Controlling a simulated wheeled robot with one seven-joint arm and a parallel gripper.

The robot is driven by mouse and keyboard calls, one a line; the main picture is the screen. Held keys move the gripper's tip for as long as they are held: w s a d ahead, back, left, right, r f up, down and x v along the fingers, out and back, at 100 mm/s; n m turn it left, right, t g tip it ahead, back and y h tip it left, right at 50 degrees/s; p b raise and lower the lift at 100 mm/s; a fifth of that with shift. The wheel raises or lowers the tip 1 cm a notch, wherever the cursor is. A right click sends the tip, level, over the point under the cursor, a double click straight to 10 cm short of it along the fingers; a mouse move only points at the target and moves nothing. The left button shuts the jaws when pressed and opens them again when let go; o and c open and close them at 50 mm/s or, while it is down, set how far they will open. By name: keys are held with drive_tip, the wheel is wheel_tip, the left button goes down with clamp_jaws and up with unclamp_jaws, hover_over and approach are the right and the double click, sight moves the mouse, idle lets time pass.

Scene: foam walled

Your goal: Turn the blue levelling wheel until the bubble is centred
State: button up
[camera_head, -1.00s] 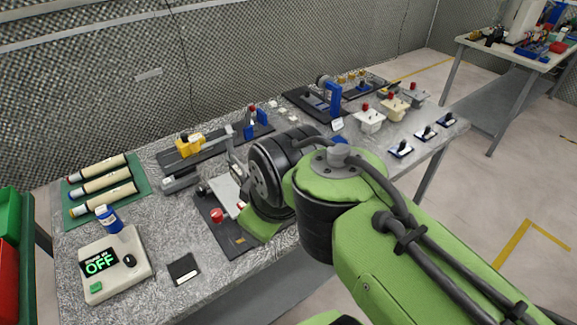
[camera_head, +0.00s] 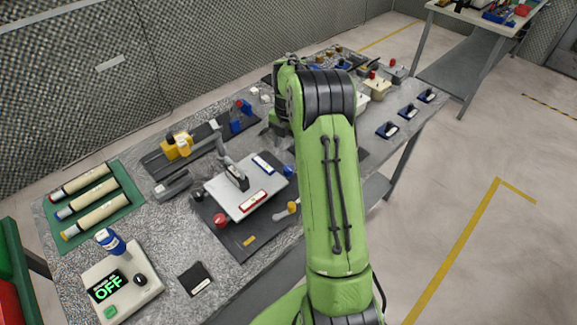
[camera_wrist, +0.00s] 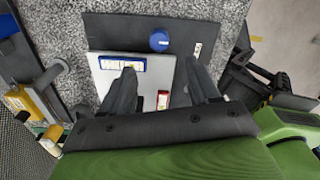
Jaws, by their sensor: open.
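The blue levelling wheel (camera_wrist: 159,41) is a round knob on the dark base (camera_wrist: 110,30), just past the edge of the pale levelling plate (camera_wrist: 180,75); in the head view the wheel (camera_head: 288,170) shows at the plate's right corner. A blue-framed vial (camera_wrist: 105,65) and a red-framed vial (camera_wrist: 163,102) lie on the plate; their bubbles are too small to read. My gripper (camera_wrist: 160,66) is open and empty in the wrist view. Its fingers hang over the plate, with the wheel beyond and between the tips, apart from them.
A red knob (camera_head: 219,221) and a yellow knob (camera_head: 293,207) stand at other plate corners. A dark grey clamp-like part (camera_head: 237,177) rises at the plate. A yellow device (camera_head: 177,146), a green mat with rolls (camera_head: 95,201) and an OFF box (camera_head: 122,287) stand to the left.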

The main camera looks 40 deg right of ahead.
sight(288, 167)
wheel_tip(288, 167, down, 10)
drive_tip(key=shift+w+f, duration=0.1)
drive_tip(key=shift+f, duration=0.1)
drive_tip(key=c, duration=1)
drive_tip(key=shift+b, duration=0.3)
drive_tip(key=shift+c, duration=0.2)
drive_tip(key=m+b, duration=0.1)
drive_tip(key=m, duration=0.9)
drive_tip(key=shift+w+b, duration=0.1)
drive_tip(key=shift+b, duration=0.25)
drive_tip(key=shift+r+m, duration=0.1)
drive_tip(key=shift+m, duration=0.3)
